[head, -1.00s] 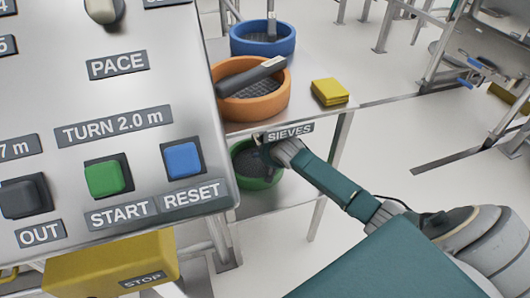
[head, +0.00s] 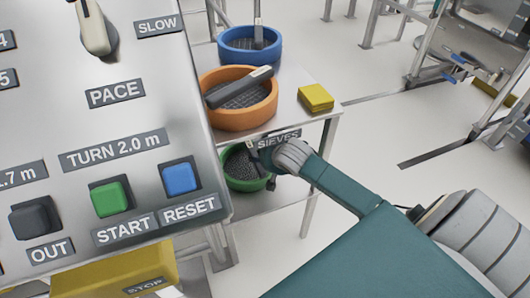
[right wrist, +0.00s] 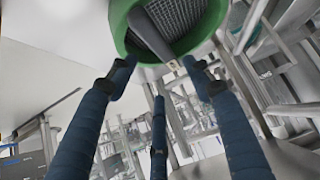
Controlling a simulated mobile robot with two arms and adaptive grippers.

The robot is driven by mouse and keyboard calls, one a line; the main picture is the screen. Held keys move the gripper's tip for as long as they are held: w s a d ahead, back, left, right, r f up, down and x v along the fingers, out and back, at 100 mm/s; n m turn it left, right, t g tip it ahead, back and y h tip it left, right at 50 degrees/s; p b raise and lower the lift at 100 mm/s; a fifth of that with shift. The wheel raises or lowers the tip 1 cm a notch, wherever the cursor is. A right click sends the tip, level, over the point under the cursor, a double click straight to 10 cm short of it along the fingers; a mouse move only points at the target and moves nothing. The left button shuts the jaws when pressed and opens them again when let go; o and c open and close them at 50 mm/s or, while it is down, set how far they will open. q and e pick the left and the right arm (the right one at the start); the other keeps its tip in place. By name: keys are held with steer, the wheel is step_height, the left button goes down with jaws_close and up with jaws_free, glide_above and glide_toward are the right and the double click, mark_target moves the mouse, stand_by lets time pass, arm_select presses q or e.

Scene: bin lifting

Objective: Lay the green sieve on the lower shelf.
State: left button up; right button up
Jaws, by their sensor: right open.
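The green sieve (head: 247,184) sits at the lower shelf (head: 265,208) of the stand labelled SIEVES, below the top shelf's front edge. Its dark mesh faces up; its full contact with the shelf is hidden. My right gripper (head: 268,166) is at the sieve's right side, partly covering it. In the right wrist view the green sieve (right wrist: 121,20) is at the top, with a grey handle across its mesh. There my right gripper (right wrist: 160,78) has its blue fingers spread apart, with the tips near the rim and nothing between them. My left gripper is out of view.
An orange sieve (head: 240,117) with a dark handle, a blue sieve (head: 249,56) and a yellow folded cloth or pad (head: 315,97) lie on the top shelf (head: 298,124). A control panel (head: 125,130) stands close at left. Open floor (head: 400,110) lies to the right.

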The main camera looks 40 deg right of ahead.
steer(key=s+a+f+n+g, duration=0.1)
steer(key=s+a+f+g, duration=0.1)
steer(key=s+a+f, duration=0.3)
steer(key=s+a+f+n+g+y, duration=0.1)
steer(key=s+a+f, duration=0.5)
steer(key=s, duration=0.8)
steer(key=s+a+f+n+g+y, duration=0.1)
steer(key=s+a+f+n+g, duration=0.1)
steer(key=s+a+f, duration=0.4)
steer(key=s+g, duration=0.1)
steer(key=s, duration=0.3)
steer(key=shift+f+n, duration=0.25)
steer(key=shift+n, duration=0.15)
steer(key=shift+s, duration=0.1)
